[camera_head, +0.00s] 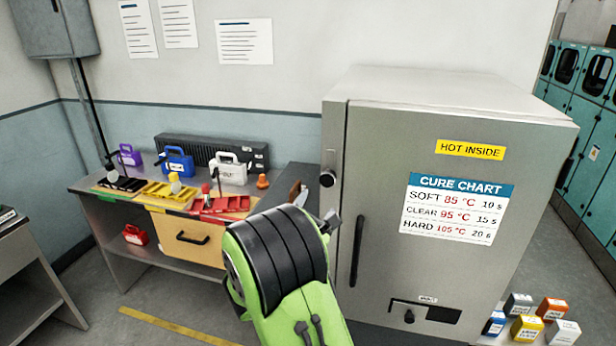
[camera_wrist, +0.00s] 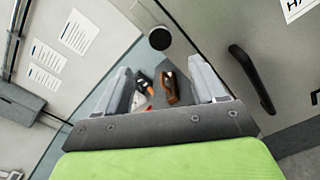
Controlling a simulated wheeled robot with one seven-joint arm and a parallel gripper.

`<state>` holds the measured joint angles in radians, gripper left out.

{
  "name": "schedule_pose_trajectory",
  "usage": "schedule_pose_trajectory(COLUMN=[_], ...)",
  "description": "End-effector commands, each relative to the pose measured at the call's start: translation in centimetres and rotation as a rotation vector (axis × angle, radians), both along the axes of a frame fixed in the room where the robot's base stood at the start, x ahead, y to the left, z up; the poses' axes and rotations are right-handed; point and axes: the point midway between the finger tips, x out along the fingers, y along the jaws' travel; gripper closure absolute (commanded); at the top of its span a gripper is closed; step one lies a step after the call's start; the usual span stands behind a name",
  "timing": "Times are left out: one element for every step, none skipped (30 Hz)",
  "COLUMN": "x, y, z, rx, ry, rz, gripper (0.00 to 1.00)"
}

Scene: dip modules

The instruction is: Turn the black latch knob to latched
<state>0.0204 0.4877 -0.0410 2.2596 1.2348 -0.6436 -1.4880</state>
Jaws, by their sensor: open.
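A round black knob (camera_head: 327,179) is on the narrow grey strip left of the cabinet door. In the wrist view the black knob (camera_wrist: 160,38) is ahead of the fingers, near the top middle, seen with a pale rim. Its turn angle cannot be told. My gripper (camera_head: 316,208) is in front of the strip, a little below the knob in the head view. In the wrist view my gripper (camera_wrist: 162,78) has its two grey fingers wide apart with nothing held between them. The fingers are apart from the knob.
A workbench (camera_head: 90,183) with coloured trays stands left. Several small boxes (camera_head: 527,328) are at lower right.

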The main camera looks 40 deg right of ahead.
Motion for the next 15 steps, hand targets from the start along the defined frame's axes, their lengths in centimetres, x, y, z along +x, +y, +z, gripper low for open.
schedule_pose_trajectory(x=[0.6, 1.1, 1.7, 2.1, 2.6, 3.2, 3.7, 4.1, 4.8, 5.2, 5.7, 6.2, 6.6, 6.9, 7.4], y=[-1.2, -1.8, -2.6, -3.2, -3.8, -4.6, -5.3, -5.8, -6.7, -7.2, -7.8, -8.5, -9.0, -9.4, -9.9], z=[0.5, 0.5, 0.5, 0.6, 0.5, 0.6, 0.6, 0.6, 0.6, 0.6, 0.6, 0.6, 0.6, 0.5, 0.5], rx=[0.001, 0.002, 0.003, 0.001, 0.004, 0.004, 0.003, 0.003, 0.004, 0.005, 0.005, 0.005, 0.005, 0.005, 0.005], ry=[-0.003, -0.002, -0.003, -0.004, -0.003, -0.005, -0.005, -0.004, -0.005, -0.005, -0.006, -0.006, -0.007, -0.005, -0.005], rz=[-0.008, -0.007, -0.008, -0.007, -0.007, -0.007, -0.006, -0.007, -0.007, -0.007, -0.006, -0.006, -0.005, -0.004, -0.004], gripper=[0.31, 0.31, 0.31, 0.31, 0.31, 0.31, 0.31, 0.31, 0.31, 0.31, 0.31, 0.31, 0.31, 0.31, 0.31])
